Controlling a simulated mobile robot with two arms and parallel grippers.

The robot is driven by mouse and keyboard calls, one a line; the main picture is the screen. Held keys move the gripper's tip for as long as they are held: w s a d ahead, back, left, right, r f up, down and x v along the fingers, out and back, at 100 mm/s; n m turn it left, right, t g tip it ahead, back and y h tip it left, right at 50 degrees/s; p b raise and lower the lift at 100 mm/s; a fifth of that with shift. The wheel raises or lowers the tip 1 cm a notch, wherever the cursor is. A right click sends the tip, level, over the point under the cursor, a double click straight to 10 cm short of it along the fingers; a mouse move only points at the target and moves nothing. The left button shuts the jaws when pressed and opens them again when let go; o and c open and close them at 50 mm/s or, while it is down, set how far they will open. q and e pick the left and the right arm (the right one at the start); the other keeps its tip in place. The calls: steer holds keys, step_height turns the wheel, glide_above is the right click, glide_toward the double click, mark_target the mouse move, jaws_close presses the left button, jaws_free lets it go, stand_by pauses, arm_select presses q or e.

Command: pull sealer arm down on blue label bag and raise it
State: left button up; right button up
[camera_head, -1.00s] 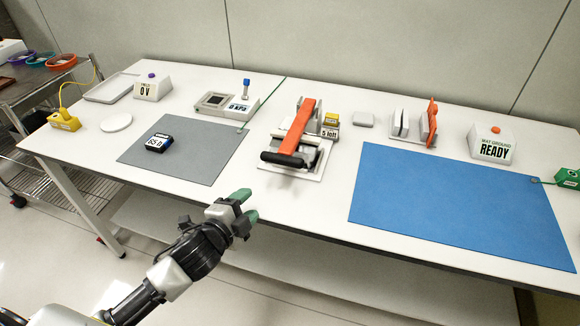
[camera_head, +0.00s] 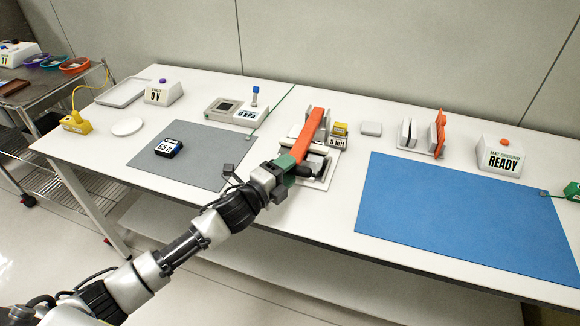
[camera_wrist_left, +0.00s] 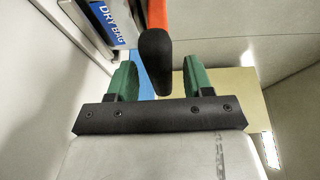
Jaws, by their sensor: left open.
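The sealer (camera_head: 318,172) stands on the white table with its orange arm (camera_head: 312,128) raised at a slant and a black handle at the near end. My left gripper (camera_head: 291,162) is at the handle end of the arm. In the left wrist view the black handle (camera_wrist_left: 155,60) sits between the two green fingertips (camera_wrist_left: 157,82), with a gap to each finger. The gripper is open. A blue label reading "DRY BAG" (camera_wrist_left: 116,22) shows at the upper left of the wrist view. In the head view my gripper hides the handle and part of the sealer's front. My right gripper is not in view.
A blue mat (camera_head: 460,215) lies to the right.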

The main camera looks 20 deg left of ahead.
arm_select(q)
steer(key=shift+w+d, duration=0.3)
steer(key=shift+w, duration=0.3)
jaws_close()
